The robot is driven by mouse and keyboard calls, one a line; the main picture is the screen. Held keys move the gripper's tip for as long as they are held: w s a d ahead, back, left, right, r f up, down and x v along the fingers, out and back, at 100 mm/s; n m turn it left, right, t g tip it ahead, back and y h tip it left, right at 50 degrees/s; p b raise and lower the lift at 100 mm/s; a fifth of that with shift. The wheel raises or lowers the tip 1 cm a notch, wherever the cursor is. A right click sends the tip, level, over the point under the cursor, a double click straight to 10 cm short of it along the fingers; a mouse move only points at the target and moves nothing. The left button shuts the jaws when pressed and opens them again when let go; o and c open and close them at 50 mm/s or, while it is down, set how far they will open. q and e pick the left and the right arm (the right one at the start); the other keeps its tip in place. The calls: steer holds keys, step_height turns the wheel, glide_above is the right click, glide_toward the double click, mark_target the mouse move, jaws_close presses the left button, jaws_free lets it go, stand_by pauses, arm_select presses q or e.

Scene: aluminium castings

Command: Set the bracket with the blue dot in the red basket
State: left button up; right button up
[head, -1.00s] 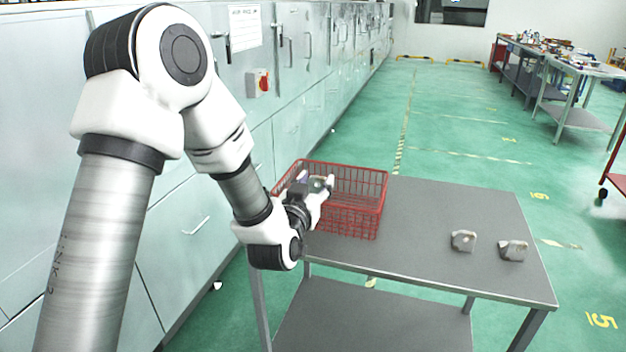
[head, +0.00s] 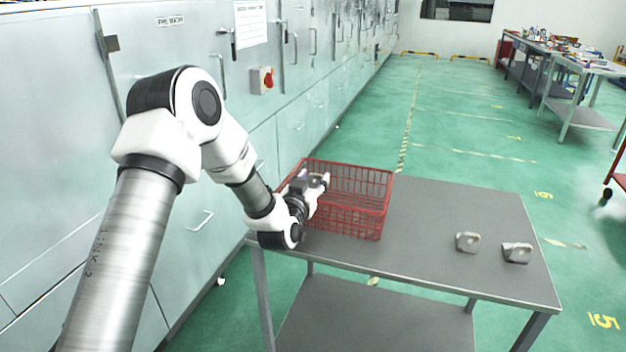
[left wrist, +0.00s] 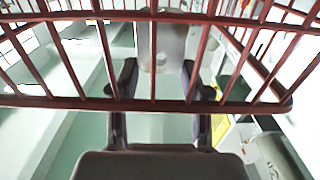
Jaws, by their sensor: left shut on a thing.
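The red wire basket (head: 362,205) stands on the grey table (head: 430,225) at its left end. My left gripper (head: 322,182) is at the basket's left side. The left wrist view shows the basket's red bars (left wrist: 150,104) close to the camera, with the gripper fingers (left wrist: 160,80) seen through them. The fingers are shut on a pale grey bracket (left wrist: 165,48), mostly behind the bars. No blue dot can be made out on it. Two other grey brackets, one (head: 467,242) and another (head: 516,252), lie at the table's right end. My right gripper is not in view.
A row of pale green cabinets (head: 70,110) runs along the left, close to my arm. The middle of the tabletop is clear. A lower shelf (head: 375,315) is under it. Other workbenches (head: 580,75) stand far off at the right.

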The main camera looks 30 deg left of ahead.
arm_select(q)
steer(key=shift+f+b, duration=0.3)
steer(key=shift+f, duration=0.2)
steer(key=o, duration=1.2)
steer(key=shift+c, duration=0.2)
steer(key=r+v, duration=0.1)
steer(key=v, duration=1.1)
steer(key=shift+r, duration=0.1)
